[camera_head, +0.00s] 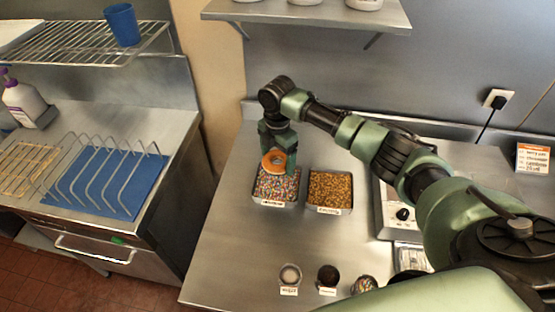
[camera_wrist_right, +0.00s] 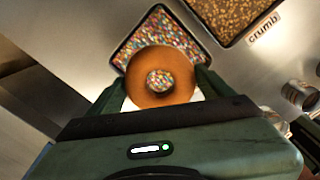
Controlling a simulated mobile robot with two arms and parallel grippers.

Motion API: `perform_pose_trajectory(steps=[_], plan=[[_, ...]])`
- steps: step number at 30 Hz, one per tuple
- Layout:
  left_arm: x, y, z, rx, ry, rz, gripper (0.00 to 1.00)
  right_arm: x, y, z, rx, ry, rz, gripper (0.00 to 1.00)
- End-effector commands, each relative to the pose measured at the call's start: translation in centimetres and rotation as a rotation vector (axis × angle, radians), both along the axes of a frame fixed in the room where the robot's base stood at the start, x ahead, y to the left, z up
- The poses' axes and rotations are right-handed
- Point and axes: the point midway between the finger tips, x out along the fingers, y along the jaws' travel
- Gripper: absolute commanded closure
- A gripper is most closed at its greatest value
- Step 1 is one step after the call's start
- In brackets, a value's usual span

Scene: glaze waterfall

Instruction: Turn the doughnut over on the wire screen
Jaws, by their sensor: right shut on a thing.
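The doughnut (camera_head: 273,161) is a brown ring held by my right gripper (camera_head: 277,155) over the tray of coloured sprinkles (camera_head: 276,201). In the right wrist view the doughnut (camera_wrist_right: 180,62) shows its plain brown face, with sprinkles visible through its hole and some white along its lower edge. The two fingers (camera_wrist_right: 162,95) close on its sides. I cannot tell whether it touches the sprinkles. A tan wire grid (camera_head: 26,160), possibly the wire screen, lies on the left counter and is empty where visible. My left gripper is not in view.
A crumb tray (camera_head: 330,208) stands beside the sprinkles. Several small cups, one being a white cup (camera_head: 290,274), stand at the front edge. An upright wire rack (camera_head: 105,180) stands over a blue mat (camera_head: 148,185) on the left counter. A gap separates the two counters.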

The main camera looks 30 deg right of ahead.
Motion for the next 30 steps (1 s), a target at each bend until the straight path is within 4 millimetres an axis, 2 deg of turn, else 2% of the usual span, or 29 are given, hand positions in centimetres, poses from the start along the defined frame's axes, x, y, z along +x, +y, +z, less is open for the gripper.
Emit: perform_pose_trajectory(steps=[5, 24, 30], plan=[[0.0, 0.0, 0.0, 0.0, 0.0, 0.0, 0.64, 0.1, 0.0, 0.7, 0.001, -0.003, 0.001, 0.59], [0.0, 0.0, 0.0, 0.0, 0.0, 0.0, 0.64, 0.1, 0.0, 7.0, 0.001, -0.002, 0.001, 0.59], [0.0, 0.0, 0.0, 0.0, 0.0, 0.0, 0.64, 0.0, 0.0, 8.0, 0.0, 0.0, 0.001, 0.59]])
